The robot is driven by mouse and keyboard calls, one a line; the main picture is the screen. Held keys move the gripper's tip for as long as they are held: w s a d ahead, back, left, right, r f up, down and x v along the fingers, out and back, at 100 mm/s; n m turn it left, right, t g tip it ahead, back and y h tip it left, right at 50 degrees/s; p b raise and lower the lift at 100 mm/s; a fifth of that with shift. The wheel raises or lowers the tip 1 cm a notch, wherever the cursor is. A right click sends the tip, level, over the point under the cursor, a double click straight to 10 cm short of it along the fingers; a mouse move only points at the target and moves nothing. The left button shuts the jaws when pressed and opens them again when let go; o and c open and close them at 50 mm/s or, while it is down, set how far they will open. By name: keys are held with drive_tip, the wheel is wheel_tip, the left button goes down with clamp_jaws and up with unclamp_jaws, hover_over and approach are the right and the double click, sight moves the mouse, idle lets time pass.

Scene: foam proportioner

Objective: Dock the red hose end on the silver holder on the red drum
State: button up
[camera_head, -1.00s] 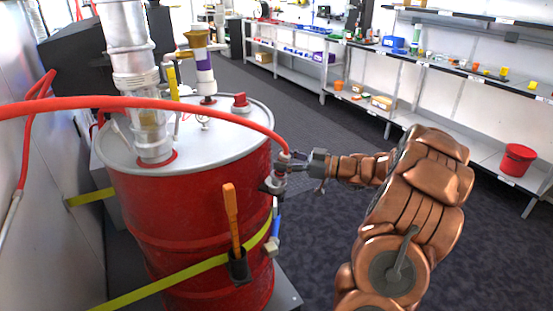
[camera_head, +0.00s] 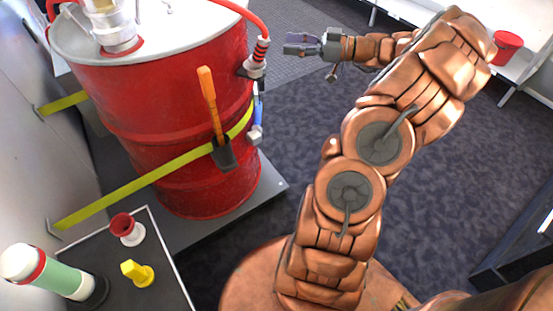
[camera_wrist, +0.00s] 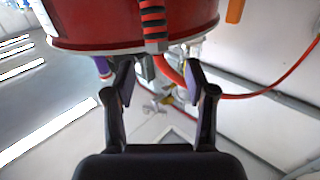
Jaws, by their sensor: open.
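The red hose end (camera_head: 261,49), with dark bands, stands nearly upright in the silver holder (camera_head: 252,70) on the right side of the red drum (camera_head: 165,110). I cannot tell how deep it sits. My gripper (camera_head: 290,44) is open and empty, to the right of the hose end with a small gap between. In the wrist view, the banded hose end (camera_wrist: 153,22) is at the top centre, beyond the open fingers of my gripper (camera_wrist: 160,82). The holder is not clear in the wrist view.
An orange-handled tool (camera_head: 209,100) and a blue-handled tool (camera_head: 257,112) hang on the drum's yellow strap (camera_head: 150,183). A small table at lower left holds a red-and-white cup (camera_head: 127,230), a yellow piece (camera_head: 138,273) and a green cylinder (camera_head: 60,278). Open floor lies right of the drum.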

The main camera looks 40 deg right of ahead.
drive_tip(key=s+a+g+y, duration=0.1)
drive_tip(key=s+a+g, duration=0.2)
drive_tip(key=a+g, duration=1.5)
drive_tip(key=s+a+f+m+t+h, duration=0.1)
drive_tip(key=s+a+f+m+h, duration=0.15)
drive_tip(key=s+a, duration=0.6)
drive_tip(key=s+a+f+m+t+h, duration=0.1)
drive_tip(key=s+a+f+h, duration=0.25)
drive_tip(key=s+a, duration=0.55)
drive_tip(key=s+d+f+m+h, duration=0.2)
drive_tip(key=s+d+m+h, duration=0.2)
drive_tip(key=s, duration=0.5)
drive_tip(key=shift+s+d+h, duration=0.25)
drive_tip(key=shift+d+h, duration=0.1)
drive_tip(key=shift+h, duration=0.95)
drive_tip(key=shift+m, duration=0.25)
